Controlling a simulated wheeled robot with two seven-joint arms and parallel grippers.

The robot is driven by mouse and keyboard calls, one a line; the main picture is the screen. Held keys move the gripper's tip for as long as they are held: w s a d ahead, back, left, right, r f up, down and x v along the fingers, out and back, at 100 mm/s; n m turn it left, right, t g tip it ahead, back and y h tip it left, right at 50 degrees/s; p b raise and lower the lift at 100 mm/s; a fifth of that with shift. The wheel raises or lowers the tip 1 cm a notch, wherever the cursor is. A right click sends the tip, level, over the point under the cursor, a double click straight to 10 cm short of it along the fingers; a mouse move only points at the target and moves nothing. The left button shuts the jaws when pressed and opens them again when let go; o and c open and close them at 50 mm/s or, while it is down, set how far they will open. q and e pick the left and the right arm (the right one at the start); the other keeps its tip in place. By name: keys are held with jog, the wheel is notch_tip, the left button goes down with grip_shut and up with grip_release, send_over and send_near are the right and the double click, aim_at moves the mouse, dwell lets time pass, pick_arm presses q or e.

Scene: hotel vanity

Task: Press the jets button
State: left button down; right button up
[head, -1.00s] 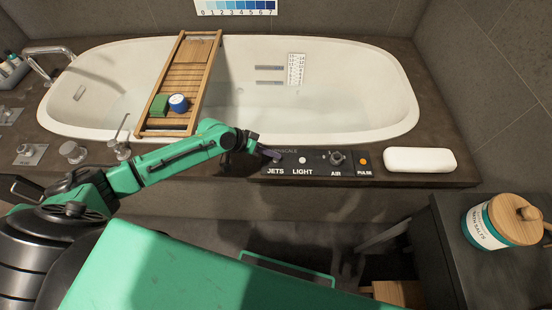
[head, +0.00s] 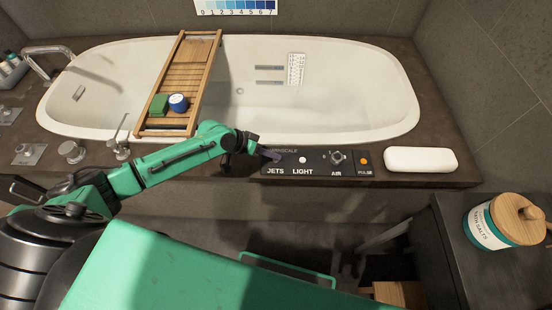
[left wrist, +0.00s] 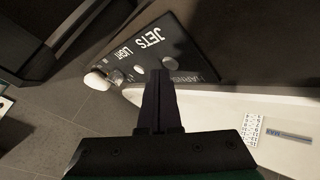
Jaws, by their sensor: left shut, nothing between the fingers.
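The dark control panel (head: 318,172) sits on the front ledge of the tub, with JETS, LIGHT, AIR and PULSE labels. The JETS label (head: 275,171) is at its left end. In the head view the jets button is hidden by my left gripper (head: 272,155), whose fingertips are over that end. In the left wrist view the panel (left wrist: 185,62) appears turned around. A pale round jets button (left wrist: 168,62) shows just beyond the tips of my left gripper (left wrist: 160,74), which is shut and empty. I cannot tell whether the tips touch it. My right gripper is out of view.
The light button (head: 302,159), air knob (head: 337,158) and orange pulse button (head: 364,161) lie to the right. A white block (head: 420,159) sits beyond them. A wooden tray (head: 188,75) spans the tub (head: 400,110). A bath salts jar (head: 490,232) stands at right.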

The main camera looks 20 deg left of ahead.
aim_at(273, 161)
pick_arm(q)
jog(key=shift+f+b, duration=0.3)
jog(key=shift+f, duration=0.1)
jog(key=shift+r, duration=0.1)
dwell(0.5)
jog(key=shift+r+p, duration=0.7)
jog(key=shift+p, duration=0.15)
notch_tip(273, 161, up, 5)
jog(key=p, duration=0.5)
jog(key=shift+r, duration=0.1)
